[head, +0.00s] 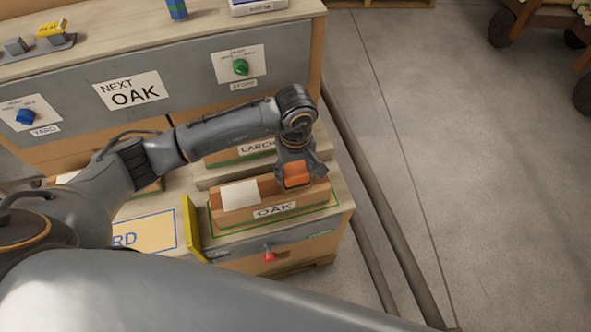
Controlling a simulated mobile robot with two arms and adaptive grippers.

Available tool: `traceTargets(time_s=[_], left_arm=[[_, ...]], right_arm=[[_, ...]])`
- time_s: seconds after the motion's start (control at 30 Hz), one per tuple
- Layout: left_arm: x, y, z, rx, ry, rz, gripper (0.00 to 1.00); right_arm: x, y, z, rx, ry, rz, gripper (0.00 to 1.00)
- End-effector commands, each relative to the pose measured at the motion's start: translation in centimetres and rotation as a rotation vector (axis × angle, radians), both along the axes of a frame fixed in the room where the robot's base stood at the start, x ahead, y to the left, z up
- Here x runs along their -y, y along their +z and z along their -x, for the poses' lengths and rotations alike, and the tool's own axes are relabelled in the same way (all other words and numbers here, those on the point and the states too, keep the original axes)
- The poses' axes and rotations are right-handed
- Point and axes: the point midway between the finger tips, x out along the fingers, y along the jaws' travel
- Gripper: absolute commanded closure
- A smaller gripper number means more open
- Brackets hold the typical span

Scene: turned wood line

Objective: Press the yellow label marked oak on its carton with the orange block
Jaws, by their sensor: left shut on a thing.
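The carton (312,200) marked OAK on its front stands on a wooden stand, inside a green outline. A pale sheet (240,194) lies on the left part of its top. My left gripper (297,172) points down over the right part of the carton and is shut on the orange block (297,176). The block is at or just above the carton's top; I cannot tell whether it touches. I see no yellow label marked oak on the carton; the area under the block is hidden. My right gripper is out of view.
A carton marked LARCH (255,147) stands behind, partly hidden by my arm. A yellow upright plate (192,228) stands left of the OAK carton. A red knob (269,256) is on the stand's front. A panel sign (133,91) reads NEXT OAK.

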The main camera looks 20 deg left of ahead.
Motion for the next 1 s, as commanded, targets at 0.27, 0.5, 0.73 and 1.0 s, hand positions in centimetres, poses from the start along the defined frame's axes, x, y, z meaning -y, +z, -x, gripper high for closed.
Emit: traceTargets(time_s=[0.27, 0.5, 0.73, 1.0], left_arm=[[-0.02, -0.16, 0.06, -0.002, 0.000, -0.001, 0.67], [-0.01, -0.23, 0.11, -0.003, 0.000, -0.001, 0.67], [-0.02, -0.30, 0.15, -0.004, 0.000, -0.001, 0.67], [-0.04, -0.40, 0.18, -0.005, 0.000, -0.002, 0.67]], right_arm=[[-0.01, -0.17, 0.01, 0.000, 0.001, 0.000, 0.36], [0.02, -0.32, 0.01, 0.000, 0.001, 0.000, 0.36], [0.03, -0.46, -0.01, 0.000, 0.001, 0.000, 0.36], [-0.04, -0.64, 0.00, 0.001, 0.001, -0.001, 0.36]])
